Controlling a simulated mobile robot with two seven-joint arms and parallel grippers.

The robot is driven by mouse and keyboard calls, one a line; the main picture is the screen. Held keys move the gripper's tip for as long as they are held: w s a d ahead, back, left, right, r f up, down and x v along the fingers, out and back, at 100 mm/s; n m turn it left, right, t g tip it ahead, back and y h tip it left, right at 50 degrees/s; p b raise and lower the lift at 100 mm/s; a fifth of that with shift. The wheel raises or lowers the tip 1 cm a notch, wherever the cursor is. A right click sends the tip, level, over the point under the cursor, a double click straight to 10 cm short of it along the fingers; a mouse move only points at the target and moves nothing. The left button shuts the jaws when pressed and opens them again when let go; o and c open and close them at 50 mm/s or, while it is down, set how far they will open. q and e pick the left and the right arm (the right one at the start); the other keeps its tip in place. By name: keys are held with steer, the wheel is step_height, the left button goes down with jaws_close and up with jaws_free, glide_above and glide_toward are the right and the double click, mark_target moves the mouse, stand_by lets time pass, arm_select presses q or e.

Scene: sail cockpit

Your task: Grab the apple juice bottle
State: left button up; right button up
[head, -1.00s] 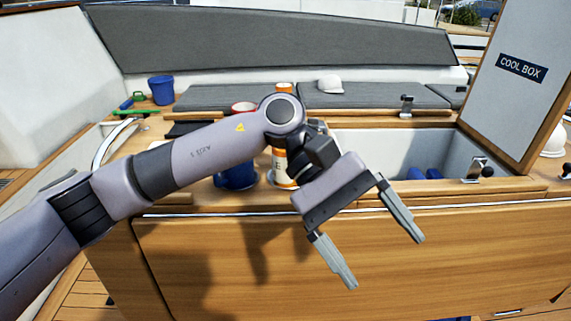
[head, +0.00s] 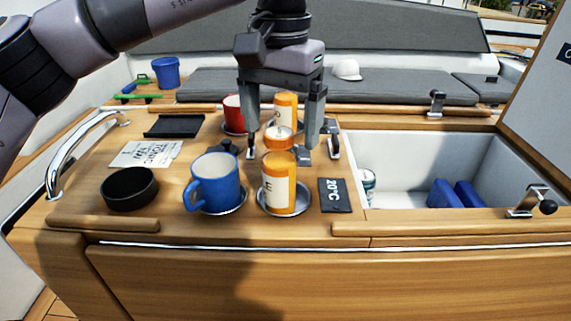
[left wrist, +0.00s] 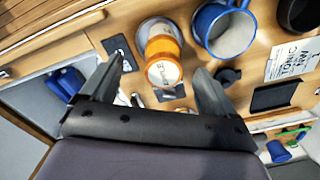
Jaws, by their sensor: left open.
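My left gripper (head: 278,152) points down with its fingers spread, empty, above the counter. An orange bottle with a white label and an orange lid (head: 279,184) stands upright on a round metal coaster, in front of and below the gripper. Its lid appears between the fingers in the head view. It also shows between the fingers in the left wrist view (left wrist: 163,58). A second orange and white container (head: 286,104) stands behind, partly hidden by the gripper. I cannot read either label as apple juice. My right gripper is not in view.
A blue mug (head: 215,183) stands close left of the front bottle, and a red mug (head: 233,112) stands behind. A black 20°C card (head: 334,195) lies right of it. A black round dish (head: 130,188) is at left. The open cool box (head: 400,165) holds blue blocks.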

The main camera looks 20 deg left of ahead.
mark_target(279, 157)
arm_select(q)
steer(key=f, duration=0.6)
steer(key=shift+w+a+f, duration=0.15)
steer(key=shift+a+f, duration=0.05)
steer(key=shift+f, duration=0.1)
steer(key=c, duration=1.4)
